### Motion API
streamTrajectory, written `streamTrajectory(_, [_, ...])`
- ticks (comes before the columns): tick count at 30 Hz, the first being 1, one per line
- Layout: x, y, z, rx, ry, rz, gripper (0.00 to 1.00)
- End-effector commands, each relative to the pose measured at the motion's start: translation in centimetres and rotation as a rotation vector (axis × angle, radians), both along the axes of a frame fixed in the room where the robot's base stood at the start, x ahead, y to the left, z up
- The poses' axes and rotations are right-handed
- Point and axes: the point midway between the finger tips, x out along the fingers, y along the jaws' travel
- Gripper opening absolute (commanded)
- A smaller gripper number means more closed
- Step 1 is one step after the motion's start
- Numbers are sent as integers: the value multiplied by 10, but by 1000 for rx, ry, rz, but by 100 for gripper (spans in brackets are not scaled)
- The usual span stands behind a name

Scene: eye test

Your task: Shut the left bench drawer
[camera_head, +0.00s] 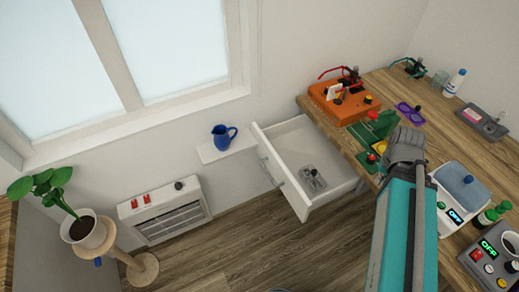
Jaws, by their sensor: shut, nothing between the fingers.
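The bench drawer (325,198) is white and stands pulled well out from the left end of the wooden bench (476,142). Its front panel (280,172) faces left and bears a grey bar handle (271,171). A small grey object with dark knobs (313,180) lies inside the drawer. My teal arm with its grey joint reaches up from the bottom over the bench, right of the drawer. My gripper's fingers do not show, so I cannot see where they are relative to the drawer.
An orange box (342,103) sits at the bench's back left. A white device (458,188) stands right of my arm. A blue jug (223,136) stands on a small wall shelf (212,153). A heater (167,211) and a plant stand (142,268) are left. Floor before the drawer looks clear.

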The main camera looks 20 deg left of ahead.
Motion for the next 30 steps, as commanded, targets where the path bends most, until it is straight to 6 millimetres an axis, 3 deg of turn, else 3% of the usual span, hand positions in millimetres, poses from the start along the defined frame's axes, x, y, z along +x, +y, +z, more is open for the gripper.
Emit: streamTrajectory(30, [5,7,-5,-13,2,45,0])
